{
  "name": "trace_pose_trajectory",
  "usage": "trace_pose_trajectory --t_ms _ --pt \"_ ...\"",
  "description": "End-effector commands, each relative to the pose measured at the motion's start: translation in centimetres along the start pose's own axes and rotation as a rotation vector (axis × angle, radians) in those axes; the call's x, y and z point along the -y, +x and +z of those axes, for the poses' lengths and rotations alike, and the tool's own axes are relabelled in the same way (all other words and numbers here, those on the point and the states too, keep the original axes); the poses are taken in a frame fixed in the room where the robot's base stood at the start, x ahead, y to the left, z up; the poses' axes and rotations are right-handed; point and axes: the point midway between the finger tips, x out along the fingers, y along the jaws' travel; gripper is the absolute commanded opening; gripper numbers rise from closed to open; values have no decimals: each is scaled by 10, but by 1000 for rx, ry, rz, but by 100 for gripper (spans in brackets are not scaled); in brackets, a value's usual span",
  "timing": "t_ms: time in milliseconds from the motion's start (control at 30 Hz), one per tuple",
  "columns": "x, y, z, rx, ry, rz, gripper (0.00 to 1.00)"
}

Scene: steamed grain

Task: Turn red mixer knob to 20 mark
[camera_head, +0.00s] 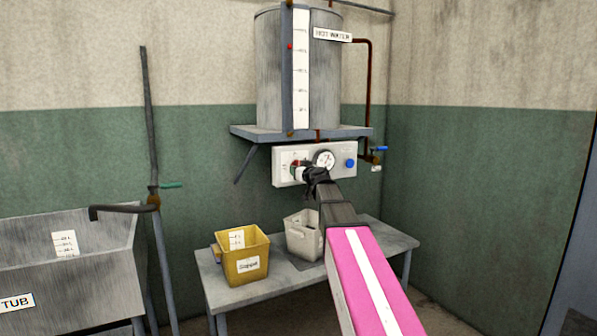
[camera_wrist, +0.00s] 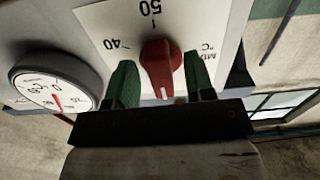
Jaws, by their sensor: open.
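The red mixer knob (camera_wrist: 158,60) sits on a white dial plate (camera_wrist: 95,22) in the wrist view, with its white line toward the lower edge of the picture. The 40 and 50 marks show at the upper left and top. I cannot see the 20 mark. My gripper (camera_wrist: 161,72) is open, with one green finger on each side of the knob and small gaps visible. In the head view my gripper (camera_head: 305,172) is at the white mixer panel (camera_head: 338,173) and hides most of the knob.
A round gauge (camera_head: 323,159) is right beside the knob in the head view, with a blue knob (camera_head: 350,163) farther right. A hot water tank (camera_head: 270,70) stands on a shelf above. A yellow bin (camera_head: 240,263) and a pale bin (camera_head: 300,240) stand on the table below.

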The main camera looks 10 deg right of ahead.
Motion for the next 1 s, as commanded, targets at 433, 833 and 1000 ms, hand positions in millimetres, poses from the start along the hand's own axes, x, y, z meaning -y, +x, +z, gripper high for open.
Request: trace_pose_trajectory --t_ms 433,833,1000 --pt "2 -76 1 0 -1 1 49" --pt "0 -103 0 1 -2 -1 49" --pt "1 -103 1 3 -1 -2 49"
